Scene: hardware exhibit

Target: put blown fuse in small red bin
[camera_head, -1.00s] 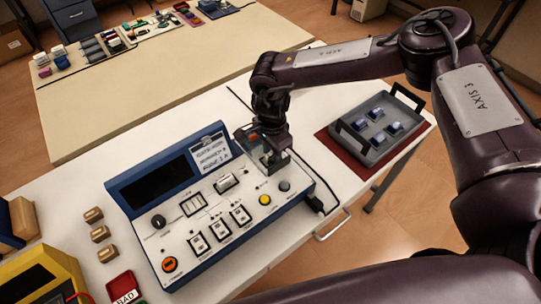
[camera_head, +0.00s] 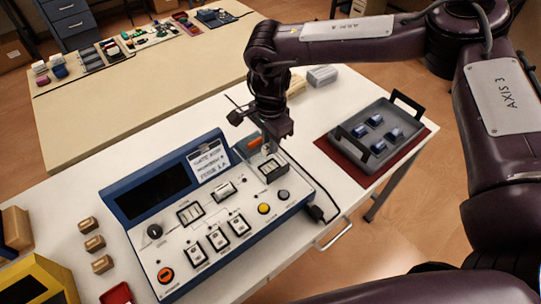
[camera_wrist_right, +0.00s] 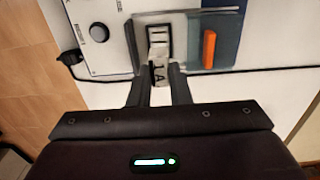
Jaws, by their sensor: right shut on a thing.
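My right gripper (camera_head: 268,146) is above the fuse holder area (camera_head: 272,170) at the far right corner of the blue-framed test panel (camera_head: 208,215). In the right wrist view, the gripper's two fingers (camera_wrist_right: 158,84) are shut on a small pale fuse (camera_wrist_right: 158,68) with dark lettering. The fuse is hard to make out in the head view. The small red bin (camera_head: 117,293) is at the bottom left, cut by the picture edge. My left gripper is not in view.
A grey tray (camera_head: 352,150) with several blue pieces lies on a red mat at the right. Several tan blocks (camera_head: 94,243) and a yellow device (camera_head: 45,280) are left of the panel. A black cable (camera_head: 322,214) runs off the panel's right side. An orange switch (camera_wrist_right: 209,48) is beside the fuse.

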